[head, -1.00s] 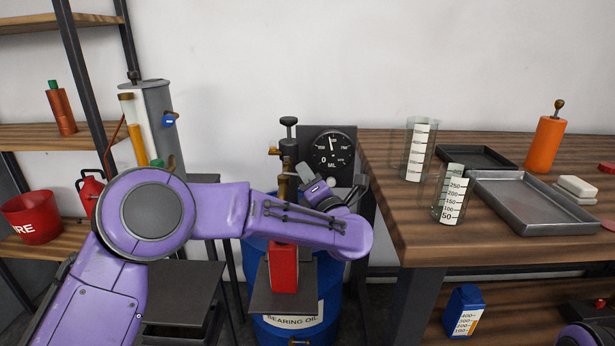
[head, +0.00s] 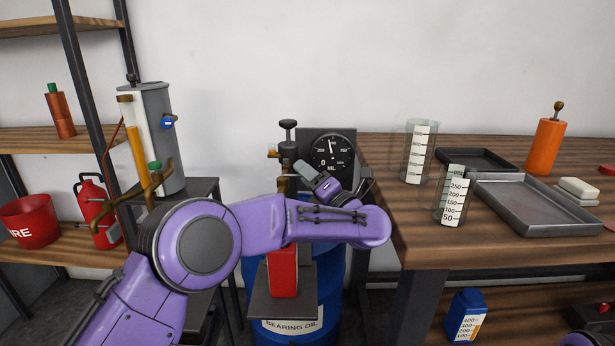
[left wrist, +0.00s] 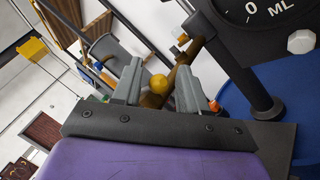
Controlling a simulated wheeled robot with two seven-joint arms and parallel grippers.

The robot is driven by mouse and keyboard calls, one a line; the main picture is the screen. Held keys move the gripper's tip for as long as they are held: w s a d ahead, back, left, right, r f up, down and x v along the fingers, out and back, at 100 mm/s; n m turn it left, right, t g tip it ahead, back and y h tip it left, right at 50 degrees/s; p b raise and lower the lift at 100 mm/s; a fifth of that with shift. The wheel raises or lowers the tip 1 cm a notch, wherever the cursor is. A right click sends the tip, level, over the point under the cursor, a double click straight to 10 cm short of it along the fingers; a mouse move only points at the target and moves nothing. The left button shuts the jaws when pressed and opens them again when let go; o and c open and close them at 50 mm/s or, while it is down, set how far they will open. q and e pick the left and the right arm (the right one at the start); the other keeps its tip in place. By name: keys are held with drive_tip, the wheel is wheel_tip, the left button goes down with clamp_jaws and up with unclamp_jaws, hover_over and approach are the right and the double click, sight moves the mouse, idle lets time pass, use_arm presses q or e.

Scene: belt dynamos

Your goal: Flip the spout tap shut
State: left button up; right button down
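A blue drum (head: 333,290) labelled bearing oil stands left of the bench. A dark pump post (head: 288,150) and a round gauge (head: 333,150) stand above it. A brass spout (left wrist: 187,62) shows in the left wrist view, with a yellow ball (left wrist: 158,83) near its lower part. My left gripper (head: 304,170) is beside the post, below and left of the gauge. In the left wrist view its grey fingers (left wrist: 158,90) are apart, with the ball and brass between or just beyond them. Contact cannot be told. My right gripper is not in view.
A red container (head: 283,272) sits on a small platform before the drum, under my left forearm. A grey cylinder (head: 160,130) with brass fittings stands at left. The wooden bench (head: 440,245) on the right holds beakers (head: 453,200), trays and an orange bottle (head: 545,143).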

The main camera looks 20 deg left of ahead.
use_arm(q)
wheel_tip(320, 180, up, 4)
drive_tip(key=shift+f, duration=0.1)
drive_tip(key=s+d+r, duration=0.3)
drive_tip(key=s+r, duration=0.6)
drive_tip(key=s, duration=0.4)
drive_tip(key=shift+s+d, duration=0.25)
drive_tip(key=shift+d, duration=0.15)
drive_tip(key=shift+r, duration=0.1)
